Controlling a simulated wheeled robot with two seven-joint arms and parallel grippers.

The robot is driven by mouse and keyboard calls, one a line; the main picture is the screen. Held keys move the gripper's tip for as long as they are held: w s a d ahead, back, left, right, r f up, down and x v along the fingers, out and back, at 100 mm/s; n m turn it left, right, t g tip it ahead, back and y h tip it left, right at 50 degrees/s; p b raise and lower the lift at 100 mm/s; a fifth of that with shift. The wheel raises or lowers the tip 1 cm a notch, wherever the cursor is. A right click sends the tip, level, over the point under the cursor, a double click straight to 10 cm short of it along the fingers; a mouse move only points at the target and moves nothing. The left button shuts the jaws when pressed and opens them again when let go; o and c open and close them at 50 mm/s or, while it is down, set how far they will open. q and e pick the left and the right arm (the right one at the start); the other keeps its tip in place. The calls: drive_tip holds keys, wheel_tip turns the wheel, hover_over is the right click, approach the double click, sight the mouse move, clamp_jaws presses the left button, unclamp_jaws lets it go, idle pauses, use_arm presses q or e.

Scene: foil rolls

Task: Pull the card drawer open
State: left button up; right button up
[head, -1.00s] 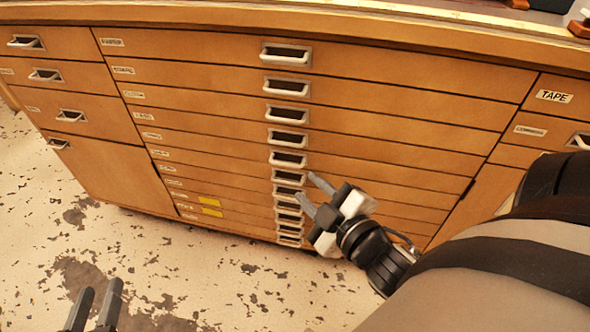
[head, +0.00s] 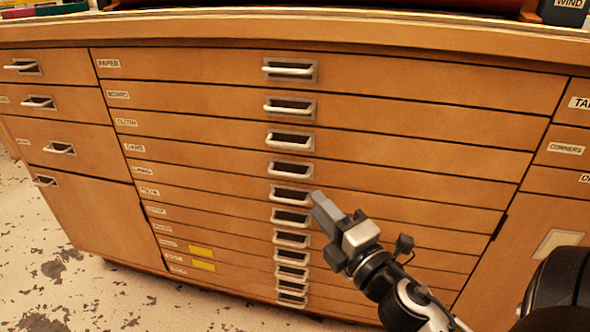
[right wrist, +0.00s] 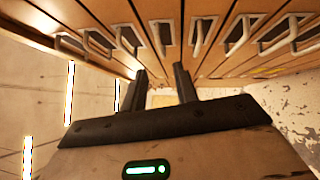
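The card drawer (head: 215,164) is the fourth one down in the wide middle stack, by its small label (head: 134,147), which is hard to read. Its front looks flush with the others, so it is shut. Its pale bar handle (head: 291,171) sits in a dark recessed plate at the middle of the front. My right gripper (head: 320,203) is in front of the stack, just right of and below that handle, near the fifth drawer's handle. In the right wrist view its two fingers (right wrist: 162,86) are apart with nothing between them. My left gripper is out of view.
More shallow drawers with similar handles lie close above and below. Deeper drawers (head: 60,150) stand at the left, and further fronts (head: 568,150) at the right. The worktop edge (head: 200,30) overhangs the top. The speckled floor (head: 50,270) is clear at the lower left.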

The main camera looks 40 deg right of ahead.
sight(295, 181)
use_arm(q)
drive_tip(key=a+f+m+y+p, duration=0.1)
drive_tip(key=p, duration=0.1)
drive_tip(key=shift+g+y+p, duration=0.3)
use_arm(e)
drive_tip(key=w, duration=0.6)
drive_tip(key=w+r, duration=0.1)
drive_tip(key=w, duration=0.2)
drive_tip(key=shift+w+d, duration=0.1)
drive_tip(key=shift+d, duration=0.25)
clamp_jaws()
